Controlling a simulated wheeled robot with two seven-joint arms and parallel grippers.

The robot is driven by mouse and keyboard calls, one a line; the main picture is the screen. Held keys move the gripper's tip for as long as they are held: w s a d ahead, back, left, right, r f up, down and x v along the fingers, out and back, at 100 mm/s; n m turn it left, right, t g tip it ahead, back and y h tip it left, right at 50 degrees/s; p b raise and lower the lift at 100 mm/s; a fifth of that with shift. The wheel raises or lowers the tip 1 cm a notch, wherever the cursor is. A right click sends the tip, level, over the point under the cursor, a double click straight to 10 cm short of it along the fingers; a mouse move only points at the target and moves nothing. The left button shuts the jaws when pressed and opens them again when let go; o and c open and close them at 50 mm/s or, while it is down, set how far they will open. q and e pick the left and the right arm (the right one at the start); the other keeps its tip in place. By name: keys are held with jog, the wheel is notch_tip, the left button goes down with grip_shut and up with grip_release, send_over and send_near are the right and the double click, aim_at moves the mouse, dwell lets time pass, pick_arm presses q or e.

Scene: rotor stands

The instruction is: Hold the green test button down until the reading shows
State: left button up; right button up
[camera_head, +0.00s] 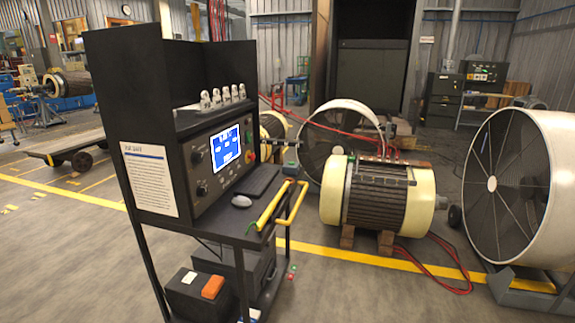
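A black test cart stands left of centre, with a sloped control panel (203,190). A lit blue screen (225,147) with white marks is set in the panel; its text is too small to read. Neither of my grippers is in view, and nothing touches the panel.
Yellow handle bars (290,207) stick out at the cart's right side. A cream motor (375,195) on wooden blocks and a large fan (510,190) stand to the right. The floor at lower right is mostly clear.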

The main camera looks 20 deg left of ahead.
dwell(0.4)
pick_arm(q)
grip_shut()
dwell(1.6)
